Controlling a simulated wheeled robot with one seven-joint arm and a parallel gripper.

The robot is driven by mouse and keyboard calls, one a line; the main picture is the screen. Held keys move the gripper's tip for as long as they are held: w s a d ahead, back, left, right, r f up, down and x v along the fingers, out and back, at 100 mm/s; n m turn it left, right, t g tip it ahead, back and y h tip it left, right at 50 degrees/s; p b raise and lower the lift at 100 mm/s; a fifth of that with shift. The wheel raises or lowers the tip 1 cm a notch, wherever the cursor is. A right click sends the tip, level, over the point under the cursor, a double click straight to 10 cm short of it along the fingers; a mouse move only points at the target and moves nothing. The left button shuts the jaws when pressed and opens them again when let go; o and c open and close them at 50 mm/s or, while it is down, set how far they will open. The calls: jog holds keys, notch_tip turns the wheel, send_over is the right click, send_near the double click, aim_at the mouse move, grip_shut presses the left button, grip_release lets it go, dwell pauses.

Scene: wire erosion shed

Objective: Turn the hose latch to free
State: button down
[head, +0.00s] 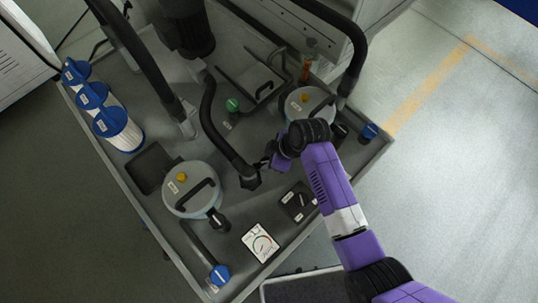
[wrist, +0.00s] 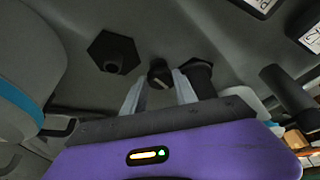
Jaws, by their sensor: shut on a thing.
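My gripper (head: 268,162) is at the middle of the tank unit, just beside the lower end of a black hose (head: 216,125). The hose ends at a dark fitting (head: 250,181). In the wrist view the two pale fingers (wrist: 160,92) stand either side of a small dark knob with a light mark, which appears to be the hose latch (wrist: 159,72), and are shut on it. A dark hexagonal fitting (wrist: 113,52) with a round stub is left of the fingers. In the head view my gripper and wrist hide the latch, so its turn cannot be read there.
Two round lidded pots, one at lower left (head: 197,187) and one at upper right (head: 306,104), flank my gripper. Blue-capped filters (head: 119,129) line the left edge. Open floor (head: 460,130) is at right.

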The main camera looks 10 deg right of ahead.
jog(key=m+p, duration=0.1)
jog(key=m, duration=0.1)
jog(key=m+t+h+p, duration=0.1)
jog(key=m, duration=0.1)
jog(key=m+p, duration=0.1)
jog(key=m, duration=0.1)
jog(key=shift+s+a+r+t+p, duration=0.2)
jog(key=shift+s+t+p, duration=0.05)
jog(key=shift+t+p, duration=0.15)
jog(key=m+h, duration=0.1)
jog(key=m, duration=0.2)
jog(key=m+h+p, duration=0.1)
jog(key=m, duration=0.1)
jog(key=shift+a+f+m+t, duration=0.15)
jog(key=shift+a+m+t, duration=0.05)
jog(key=shift+m+t, duration=0.2)
jog(key=shift+s, duration=0.1)
jog(key=c, duration=1)
grip_release()
jog(key=shift+o, duration=0.2)
